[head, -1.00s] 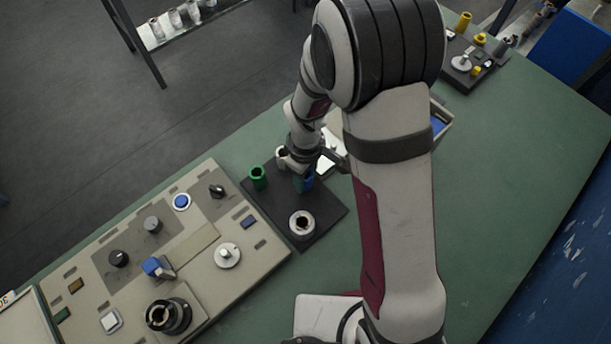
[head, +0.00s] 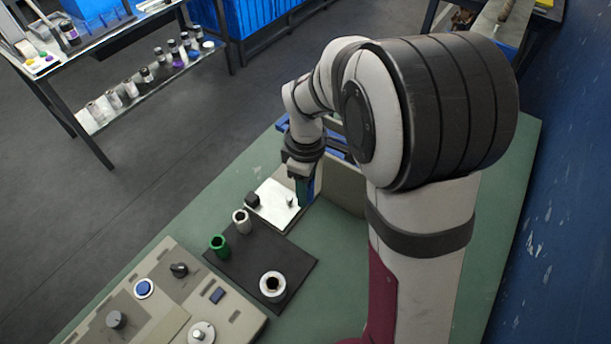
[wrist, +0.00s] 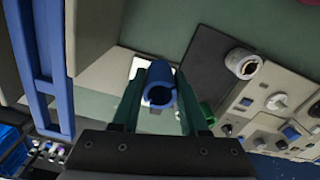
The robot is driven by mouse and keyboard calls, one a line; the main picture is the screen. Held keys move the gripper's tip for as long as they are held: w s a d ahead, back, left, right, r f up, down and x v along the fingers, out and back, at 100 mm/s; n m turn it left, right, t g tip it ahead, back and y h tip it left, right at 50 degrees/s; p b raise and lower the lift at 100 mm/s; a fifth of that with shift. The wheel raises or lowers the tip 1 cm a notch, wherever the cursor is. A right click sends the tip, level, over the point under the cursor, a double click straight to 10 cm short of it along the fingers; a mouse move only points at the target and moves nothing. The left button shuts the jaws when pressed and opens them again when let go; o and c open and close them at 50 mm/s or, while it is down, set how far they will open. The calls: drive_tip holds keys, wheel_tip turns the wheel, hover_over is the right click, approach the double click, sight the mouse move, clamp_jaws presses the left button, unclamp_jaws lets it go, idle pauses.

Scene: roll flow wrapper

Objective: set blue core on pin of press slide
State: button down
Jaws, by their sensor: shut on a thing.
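My gripper (head: 305,192) is shut on the blue core (head: 311,188). In the wrist view the blue core (wrist: 161,82) is a short hollow tube between the two teal fingers (wrist: 158,100), with its open end towards the camera. In the head view the core is partly hidden by the near finger. The bright white plate (head: 270,211), which looks like the press slide, carries a small upright pin (head: 290,202). The gripper and core are at the plate's right side, close to the pin. Whether the core touches the plate cannot be told.
A dark mat (head: 250,265) holds a green core (head: 219,245), a white core (head: 241,221) and a pale ring (head: 272,285). A small black block (head: 252,200) sits at the plate's left edge. A beige wall (head: 345,188) stands close right of the gripper. A control panel (head: 165,310) lies at lower left.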

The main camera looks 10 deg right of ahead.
approach(290, 198)
wheel_tip(290, 198, down, 2)
drive_tip(key=shift+a+f, duration=0.1)
drive_tip(key=shift+f, duration=0.75)
drive_tip(key=shift+f, duration=0.1)
drive_tip(key=shift+f, duration=0.3)
drive_tip(key=shift+f, duration=0.2)
drive_tip(key=shift+f, duration=0.4)
drive_tip(key=shift+f, duration=0.1)
idle(0.4)
drive_tip(key=shift+f, duration=0.95)
